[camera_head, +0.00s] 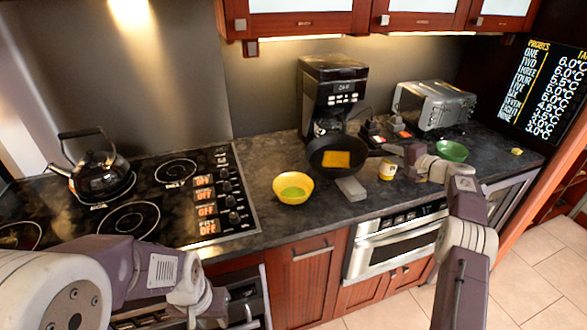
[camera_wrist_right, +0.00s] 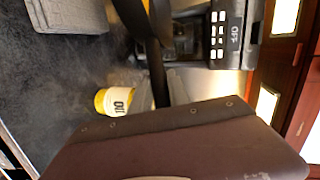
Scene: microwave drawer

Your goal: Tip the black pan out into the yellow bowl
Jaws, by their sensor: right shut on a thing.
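The black pan (camera_head: 316,157) is in front of the coffee maker with a flat orange-yellow piece (camera_head: 337,159) in it. It looks roughly level and appears held above the counter. The yellow bowl (camera_head: 293,188) stands on the counter left of and nearer than the pan, with something green inside. My right gripper (camera_head: 398,150) is shut on the pan's handle; the right wrist view shows the dark handle (camera_wrist_right: 156,65) between the fingers (camera_wrist_right: 160,92). My left gripper (camera_head: 243,312) is low in front of the cabinets, away from the bowl; its fingers are unclear.
A grey block (camera_head: 351,189) lies near the pan. A yellow cup (camera_head: 387,170) stands under my right wrist. The coffee maker (camera_head: 330,90), toaster oven (camera_head: 436,105) and green bowl (camera_head: 452,151) are behind. The cooktop (camera_head: 160,200) with a kettle (camera_head: 98,172) is left.

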